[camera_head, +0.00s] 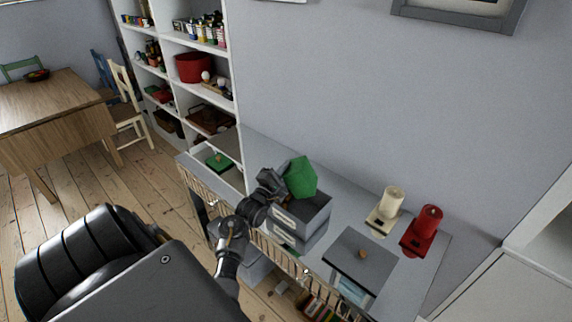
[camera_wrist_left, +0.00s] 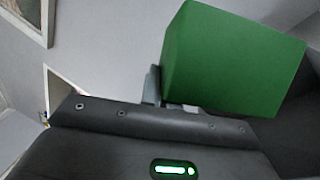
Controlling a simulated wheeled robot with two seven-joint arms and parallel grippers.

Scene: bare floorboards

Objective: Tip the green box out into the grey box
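The green box (camera_head: 301,177) is tilted in the air, over the back of the grey box (camera_head: 299,224) in the head view. The grey box stands on the grey shelf top; the green box and my gripper hide part of its opening. My left gripper (camera_head: 272,183) is at the left side of the green box and shut on its edge. In the left wrist view the green box (camera_wrist_left: 230,62) fills the upper right, with a finger (camera_wrist_left: 152,86) against its side. Its opening and contents are hidden. My right gripper is out of view.
A green lid with a knob (camera_head: 219,161) lies at the left end of the shelf top (camera_head: 345,211). A grey lid with a knob (camera_head: 350,262) lies right of the grey box. A wall rises behind.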

